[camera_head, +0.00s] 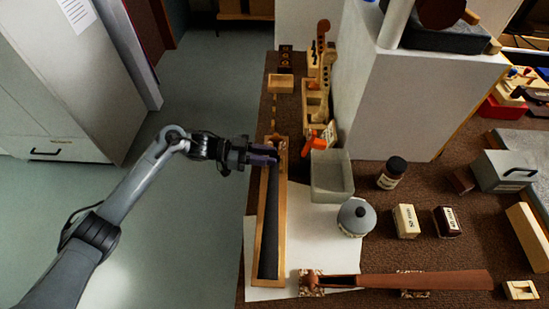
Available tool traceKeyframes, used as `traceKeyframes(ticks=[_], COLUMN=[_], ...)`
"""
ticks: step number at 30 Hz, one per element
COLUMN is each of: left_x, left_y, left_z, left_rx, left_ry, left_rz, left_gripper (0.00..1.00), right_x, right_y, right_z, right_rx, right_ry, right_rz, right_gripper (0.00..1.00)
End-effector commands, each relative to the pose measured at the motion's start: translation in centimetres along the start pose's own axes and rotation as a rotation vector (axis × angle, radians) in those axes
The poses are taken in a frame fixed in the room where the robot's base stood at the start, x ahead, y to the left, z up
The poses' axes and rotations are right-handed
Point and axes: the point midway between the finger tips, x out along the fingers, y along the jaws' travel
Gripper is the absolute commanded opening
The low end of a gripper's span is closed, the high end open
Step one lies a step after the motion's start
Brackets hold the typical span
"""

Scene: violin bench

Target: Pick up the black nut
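My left gripper (266,155) reaches in from the left. Its fingers are over the far end of a long, narrow wooden tray (258,250) with a dark inside. The fingers are small and dark here, so I cannot tell whether they are apart or closed, or whether they touch anything. I cannot pick out the black nut; it may be hidden by the fingers or lost against the dark surfaces. My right gripper is not in view.
Right of the tray stand an orange-handled tool (312,141), a translucent bin (332,177), a grey-lidded jar (356,217), a dark bottle (391,173) and two small labelled blocks (406,221). A brown violin neck (420,282) lies in front. White paper (312,240) is mostly bare.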

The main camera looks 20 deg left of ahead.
Motion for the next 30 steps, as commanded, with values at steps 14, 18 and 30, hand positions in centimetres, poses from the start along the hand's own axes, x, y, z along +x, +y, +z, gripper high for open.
traceKeyframes(ticks=[14, 18, 30], left_x=[0.0, -0.1, -1.1], left_y=[0.0, 0.0, 0.0], left_z=[0.0, -0.6, -6.8], left_rx=[0.000, 0.000, 0.002], left_ry=[0.000, 0.000, 0.000], left_rz=[0.000, 0.000, -0.001], left_gripper=[0.00, 0.00, 0.00], right_x=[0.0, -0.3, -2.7], right_y=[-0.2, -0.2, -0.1], right_z=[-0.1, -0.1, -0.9], right_rx=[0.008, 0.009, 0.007], right_ry=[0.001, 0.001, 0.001], right_rz=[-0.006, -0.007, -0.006], right_gripper=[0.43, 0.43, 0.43])
